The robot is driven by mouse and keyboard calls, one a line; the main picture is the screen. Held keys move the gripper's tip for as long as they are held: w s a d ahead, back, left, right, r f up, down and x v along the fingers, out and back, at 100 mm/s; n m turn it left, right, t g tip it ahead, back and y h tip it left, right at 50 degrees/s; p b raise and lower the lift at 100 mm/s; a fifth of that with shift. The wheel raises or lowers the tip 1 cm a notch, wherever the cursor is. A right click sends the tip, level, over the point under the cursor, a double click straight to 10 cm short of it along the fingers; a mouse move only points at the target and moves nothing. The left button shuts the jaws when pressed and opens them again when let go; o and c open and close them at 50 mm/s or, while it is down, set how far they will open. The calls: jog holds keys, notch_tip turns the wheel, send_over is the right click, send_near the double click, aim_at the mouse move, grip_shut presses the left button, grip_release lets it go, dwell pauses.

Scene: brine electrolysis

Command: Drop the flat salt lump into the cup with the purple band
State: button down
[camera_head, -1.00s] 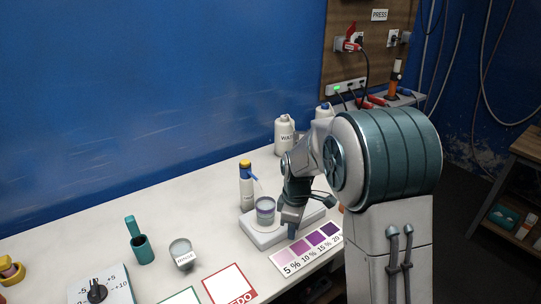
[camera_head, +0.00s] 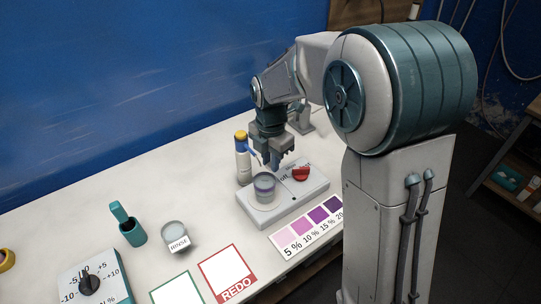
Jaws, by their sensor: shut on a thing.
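The cup with the purple band (camera_head: 264,187) stands upright on the left part of a pale stirrer-like base (camera_head: 290,207). Its greyish-purple band shows around the side. My gripper (camera_head: 276,163) points down, above the base and slightly right of and behind the cup's rim in the picture. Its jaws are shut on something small. The flat salt lump cannot be made out between the fingers at this size.
A bottle with a yellow cap and blue spout (camera_head: 242,160) stands close behind the cup. A red knob (camera_head: 301,174) sits on the base. A colour chart (camera_head: 308,228), RINSE cup (camera_head: 175,237), teal holder (camera_head: 130,228) and REDO card (camera_head: 228,275) lie nearby.

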jog(key=shift+f+b, duration=1.15)
jog(key=shift+f, duration=0.85)
jog(key=c, duration=1.2)
grip_release()
jog(key=shift+c, duration=0.2)
notch_tip(320, 180, up, 14)
jog(key=shift+b, duration=0.4)
